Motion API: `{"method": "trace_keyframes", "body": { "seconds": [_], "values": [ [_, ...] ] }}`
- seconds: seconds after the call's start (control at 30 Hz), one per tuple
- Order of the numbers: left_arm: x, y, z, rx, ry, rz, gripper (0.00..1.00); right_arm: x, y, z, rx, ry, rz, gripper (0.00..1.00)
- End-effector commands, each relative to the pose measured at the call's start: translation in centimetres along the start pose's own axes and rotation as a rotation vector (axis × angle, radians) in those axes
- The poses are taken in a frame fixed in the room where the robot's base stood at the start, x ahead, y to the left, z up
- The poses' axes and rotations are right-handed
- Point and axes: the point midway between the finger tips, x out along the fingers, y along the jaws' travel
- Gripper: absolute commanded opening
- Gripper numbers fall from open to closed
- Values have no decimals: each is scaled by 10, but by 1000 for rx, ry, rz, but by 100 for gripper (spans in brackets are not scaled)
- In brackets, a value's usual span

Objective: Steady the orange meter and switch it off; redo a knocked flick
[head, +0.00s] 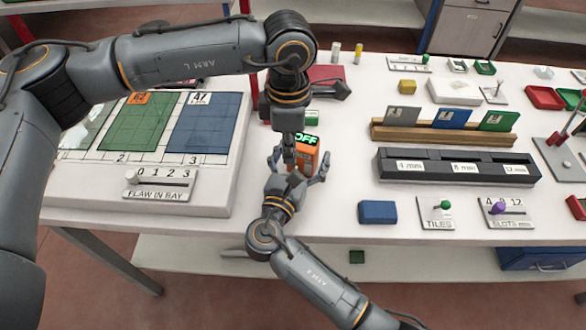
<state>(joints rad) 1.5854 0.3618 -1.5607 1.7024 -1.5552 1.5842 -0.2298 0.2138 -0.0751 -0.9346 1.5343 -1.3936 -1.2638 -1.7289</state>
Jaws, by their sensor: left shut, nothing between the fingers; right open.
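The orange meter (307,154) stands on the white table near its front edge, left of centre. A dark display on its top shows "OFF" in green. My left gripper (289,158) comes down from above with its fingers shut and empty. Its tips are at the meter's left side and hide part of it; I cannot tell whether they touch. My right gripper (299,168) reaches in from the front, open, with one finger on each side of the meter. The meter's switch is not clearly visible.
Left is a raised board with coloured panes and a "FLAW IN BAY" slider (160,184). Right are a dark slotted rack (457,167), a blue block (377,212) and the "TILES" (436,213) and "SLOTS" (506,212) levers.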

Motion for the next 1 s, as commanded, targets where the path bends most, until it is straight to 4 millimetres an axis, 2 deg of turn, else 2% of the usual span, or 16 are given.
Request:
{"method": "trace_keyframes", "body": {
  "seconds": [0.17,0.5,0.63,0.8,1.0],
  "values": [
    [0,0,0,0,0,0,0,-12,1,-1,0,1,2,86],
    [0,0,0,0,0,0,0,-82,0,-1,1,4,2,86],
    [0,0,0,0,0,0,0,-103,0,-1,0,3,1,86],
    [0,0,0,0,0,0,0,-118,0,0,1,1,0,86],
    [0,0,0,0,0,0,0,-120,0,0,1,0,0,86]
  ]
}}
